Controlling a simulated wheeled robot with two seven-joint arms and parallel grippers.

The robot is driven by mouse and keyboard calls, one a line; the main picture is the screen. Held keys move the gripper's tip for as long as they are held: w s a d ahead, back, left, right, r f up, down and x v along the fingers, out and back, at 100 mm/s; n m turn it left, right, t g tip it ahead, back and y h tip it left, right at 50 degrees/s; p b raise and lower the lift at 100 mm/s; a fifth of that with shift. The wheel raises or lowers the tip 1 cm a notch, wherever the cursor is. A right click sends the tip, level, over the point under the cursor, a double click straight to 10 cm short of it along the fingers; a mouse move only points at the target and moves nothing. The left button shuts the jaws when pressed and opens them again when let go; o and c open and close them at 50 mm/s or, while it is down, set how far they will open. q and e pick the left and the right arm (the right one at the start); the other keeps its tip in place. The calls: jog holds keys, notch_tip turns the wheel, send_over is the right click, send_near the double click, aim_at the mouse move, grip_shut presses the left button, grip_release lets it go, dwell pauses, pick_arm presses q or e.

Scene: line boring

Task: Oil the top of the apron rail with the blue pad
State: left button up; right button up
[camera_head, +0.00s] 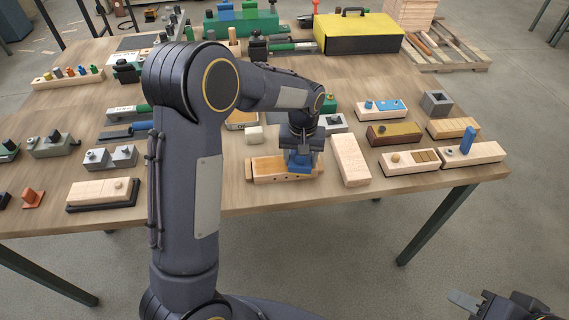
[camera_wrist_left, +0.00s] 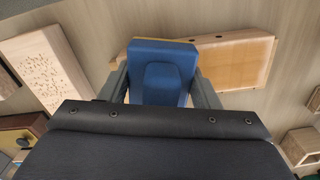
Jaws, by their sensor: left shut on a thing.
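The blue pad (camera_head: 299,160) is in my left gripper (camera_head: 301,152), which points straight down near the front edge of the table. In the left wrist view the pad (camera_wrist_left: 161,70) sits between the two fingers of the gripper (camera_wrist_left: 162,90). The apron rail (camera_head: 265,168), a light wooden bar with small dark holes in its side, lies under the pad. It also shows in the left wrist view (camera_wrist_left: 236,62), partly covered by the pad. I cannot tell whether the pad touches it. My right gripper (camera_head: 466,301) is at the bottom right, partly cut off, away from the table.
A pale wooden block (camera_head: 350,160) stands close right of the rail. A small cream block (camera_head: 254,134) is behind it. Several wooden blocks and fixtures crowd the right side, including one with a blue peg (camera_head: 467,141). A yellow and black toolbox (camera_head: 358,33) is at the back.

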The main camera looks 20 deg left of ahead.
pick_arm(q)
jog(key=shift+f, duration=0.1)
jog(key=shift+d, duration=0.1)
dwell(0.3)
jog(key=shift+w+d, duration=0.7)
jog(key=shift+d, duration=0.35)
jog(key=shift+r+p, duration=0.7)
jog(key=shift+r, duration=0.05)
notch_tip(320, 180, up, 7)
jog(key=p, duration=0.5)
